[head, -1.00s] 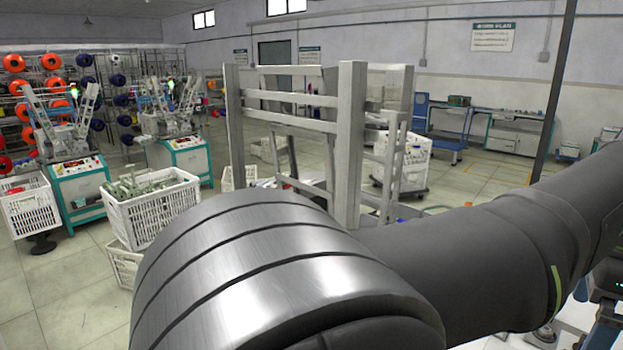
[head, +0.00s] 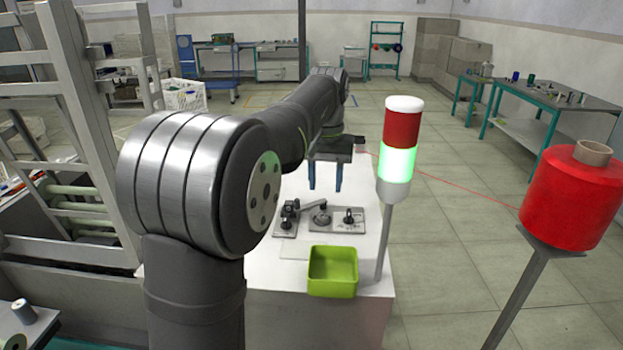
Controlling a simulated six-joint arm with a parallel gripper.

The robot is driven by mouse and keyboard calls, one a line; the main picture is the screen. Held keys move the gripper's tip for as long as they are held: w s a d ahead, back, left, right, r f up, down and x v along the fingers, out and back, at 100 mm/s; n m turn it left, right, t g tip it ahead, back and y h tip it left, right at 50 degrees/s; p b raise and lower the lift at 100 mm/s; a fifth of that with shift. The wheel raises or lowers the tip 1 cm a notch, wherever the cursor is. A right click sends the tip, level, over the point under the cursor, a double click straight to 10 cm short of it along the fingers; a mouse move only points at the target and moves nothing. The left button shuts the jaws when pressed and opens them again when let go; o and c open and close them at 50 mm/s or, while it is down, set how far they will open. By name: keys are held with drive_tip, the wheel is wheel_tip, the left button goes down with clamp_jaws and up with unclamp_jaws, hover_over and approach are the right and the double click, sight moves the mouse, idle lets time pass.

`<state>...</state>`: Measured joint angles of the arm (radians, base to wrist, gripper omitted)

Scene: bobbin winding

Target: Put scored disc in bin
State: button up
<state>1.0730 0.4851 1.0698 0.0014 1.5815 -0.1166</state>
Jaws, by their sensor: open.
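My gripper (head: 325,189) hangs above the white machine top with its two blue fingers pointing down. The fingers are apart and nothing shows between them. Below and slightly nearer the camera is a grey metal fitting (head: 321,219) with a small round part at its middle, a lever at its left and a dark knob at its right. I cannot tell whether the round part is the scored disc; no scoring can be made out at this size. A lime green, square, open bin (head: 332,290) sits on the near part of the white top, in front of the fitting.
A signal light (head: 401,140) with a lit green section stands on a post right of the bin. A red thread cone (head: 572,195) sits on a stand further right. A thin red thread crosses between them. A metal frame (head: 85,130) stands at the left.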

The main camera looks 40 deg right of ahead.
sight(322, 215)
drive_tip(key=shift+w+d+f+n, duration=0.55)
drive_tip(key=shift+w+f+n, duration=0.25)
drive_tip(key=shift+w+n, duration=0.15)
drive_tip(key=shift+s+f, duration=0.1)
drive_tip(key=shift+f, duration=3.65)
drive_tip(key=shift+r, duration=0.1)
drive_tip(key=c, duration=0.6)
drive_tip(key=shift+c, duration=0.2)
drive_tip(key=shift+r, duration=0.15)
drive_tip(key=shift+r, duration=2.4)
